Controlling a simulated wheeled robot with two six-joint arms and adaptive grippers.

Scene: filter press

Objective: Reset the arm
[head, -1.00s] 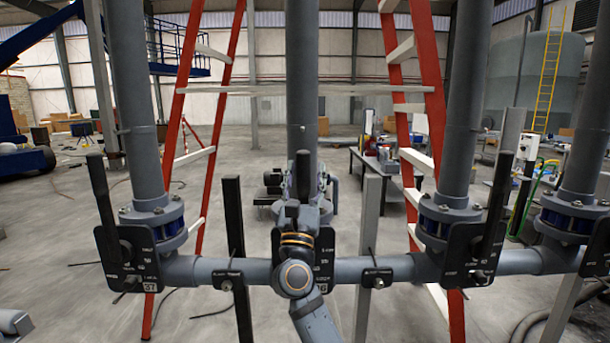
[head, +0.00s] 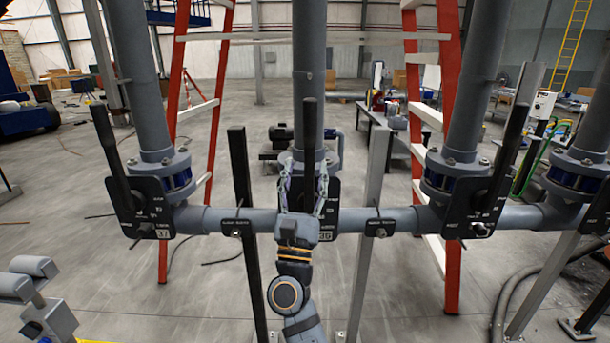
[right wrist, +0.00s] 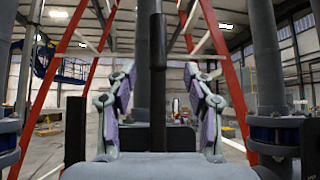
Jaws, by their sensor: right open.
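My right gripper (head: 304,185) reaches in from the bottom middle, in front of the middle valve on the grey horizontal pipe. Its two fingers are spread. A black upright lever handle (head: 309,115) rises behind them, between the fingertips in the picture. In the right wrist view the handle (right wrist: 157,70) stands upright between the spread fingers (right wrist: 163,105), with a visible gap on both sides. Its lower end and the black valve plate (head: 330,215) are partly hidden by my gripper. My left gripper is not in view.
The horizontal pipe (head: 400,218) crosses in front, with vertical pipes rising from it. Other black levers stand at the left valve (head: 107,150) and the right valve (head: 505,150). Thin posts (head: 240,190) flank the middle valve. Red ladders (head: 450,150) stand behind. Grey hardware (head: 45,295) is at lower left.

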